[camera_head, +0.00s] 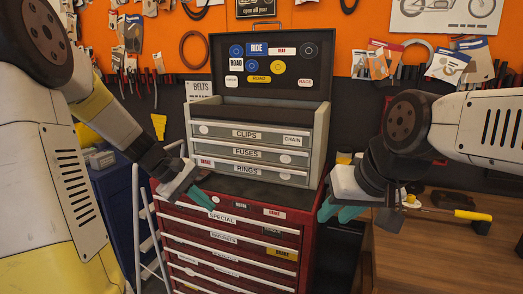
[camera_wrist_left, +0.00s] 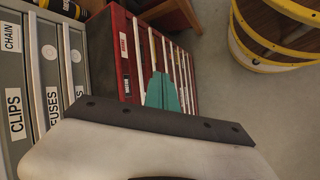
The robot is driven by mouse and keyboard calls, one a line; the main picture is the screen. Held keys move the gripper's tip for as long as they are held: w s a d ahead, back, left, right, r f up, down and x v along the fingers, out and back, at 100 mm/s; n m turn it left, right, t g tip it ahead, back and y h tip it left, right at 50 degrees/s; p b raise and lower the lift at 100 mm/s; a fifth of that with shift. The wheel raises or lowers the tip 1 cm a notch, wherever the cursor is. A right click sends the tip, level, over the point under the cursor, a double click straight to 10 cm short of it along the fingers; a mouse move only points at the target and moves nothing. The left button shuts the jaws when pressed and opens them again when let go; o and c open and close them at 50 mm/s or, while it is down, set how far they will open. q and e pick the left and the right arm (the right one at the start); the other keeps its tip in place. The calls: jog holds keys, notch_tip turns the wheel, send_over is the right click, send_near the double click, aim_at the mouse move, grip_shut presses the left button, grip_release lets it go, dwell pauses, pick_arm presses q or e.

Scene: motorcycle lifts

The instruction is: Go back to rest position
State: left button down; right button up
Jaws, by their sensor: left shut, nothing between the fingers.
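My left gripper (camera_head: 203,199) has teal fingers and hangs in front of the upper left of the red tool cabinet (camera_head: 240,236). It is shut and empty. In the left wrist view its teal fingers (camera_wrist_left: 163,92) lie together against the view of the red cabinet's drawers. My right gripper (camera_head: 340,211), also with teal fingers, is at the right of the red cabinet, near the wooden workbench. I see nothing held in it, but its finger gap is unclear.
A grey toolbox (camera_head: 257,134) with an open lid stands on the red cabinet. A yellow-handled hammer (camera_head: 452,211) lies on the wooden workbench (camera_head: 430,262) at right. A white folding frame (camera_head: 140,215) stands left of the cabinet. Tools hang on the orange wall.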

pick_arm(q)
jog(key=s+r+m+t+y, duration=0.1)
jog(key=s+r+m, duration=0.3)
jog(key=s, duration=0.5)
jog(key=s+r+m+t+y, duration=0.2)
jog(key=s+r+m+y, duration=0.2)
jog(key=s, duration=0.5)
jog(key=shift+d+r+m+t, duration=0.3)
jog(key=shift+d+r+m, duration=0.2)
jog(key=shift+r, duration=0.25)
